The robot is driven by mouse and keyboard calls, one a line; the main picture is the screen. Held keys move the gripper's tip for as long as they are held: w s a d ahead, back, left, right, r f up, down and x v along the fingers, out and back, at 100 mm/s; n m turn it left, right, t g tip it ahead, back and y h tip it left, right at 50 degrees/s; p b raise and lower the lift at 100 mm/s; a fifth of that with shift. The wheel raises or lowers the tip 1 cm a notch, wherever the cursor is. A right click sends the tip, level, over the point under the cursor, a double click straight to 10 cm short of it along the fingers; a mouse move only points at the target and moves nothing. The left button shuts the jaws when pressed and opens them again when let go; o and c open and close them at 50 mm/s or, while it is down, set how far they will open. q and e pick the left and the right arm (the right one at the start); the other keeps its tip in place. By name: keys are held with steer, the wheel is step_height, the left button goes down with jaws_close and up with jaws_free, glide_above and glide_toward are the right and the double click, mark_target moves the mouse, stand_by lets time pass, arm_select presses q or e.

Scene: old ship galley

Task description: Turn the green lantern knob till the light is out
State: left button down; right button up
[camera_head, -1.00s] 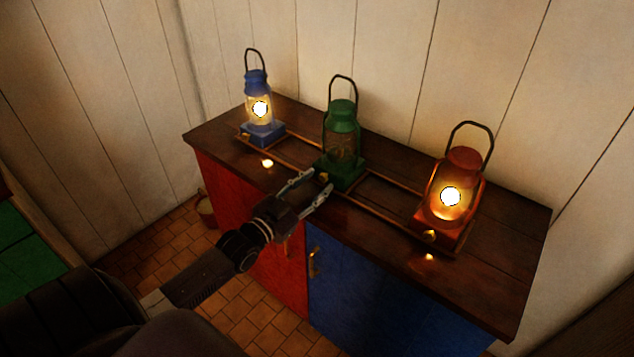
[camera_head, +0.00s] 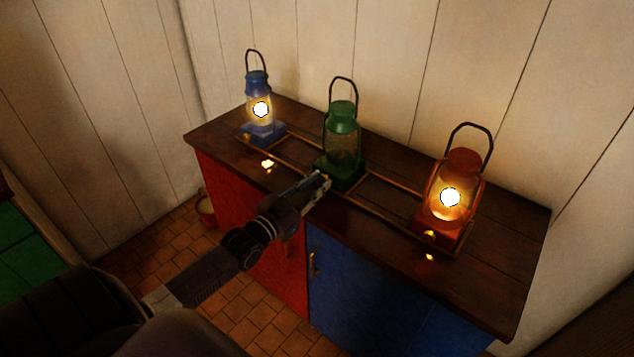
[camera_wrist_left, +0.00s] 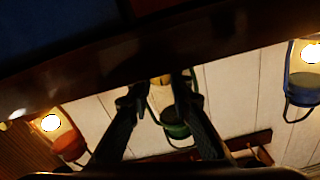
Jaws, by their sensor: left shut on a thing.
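The green lantern (camera_head: 342,139) stands upright in the middle of the cabinet top, its glass dark with no flame glow. Its small brass knob is at the front of its base, hidden by my fingers in the head view. My left gripper (camera_head: 321,181) reaches in from the left, its fingers closed together at the knob. In the left wrist view the picture is upside down, with the knob (camera_wrist_left: 160,79) between the fingers of my left gripper (camera_wrist_left: 156,92) and the green lantern (camera_wrist_left: 176,129) beyond. My right gripper is not in view.
A lit blue lantern (camera_head: 257,85) stands to the left and a lit red lantern (camera_head: 463,166) to the right. A low brass rail (camera_head: 391,215) runs around the bases on the wooden top (camera_head: 500,240). A plank wall is close behind.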

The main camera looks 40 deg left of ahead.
arm_select(q)
steer(key=shift+n, duration=0.3)
steer(key=c, duration=1.7)
jaws_free()
steer(key=shift+c, duration=0.2)
steer(key=s, duration=1.2)
steer(key=shift+a, duration=0.4)
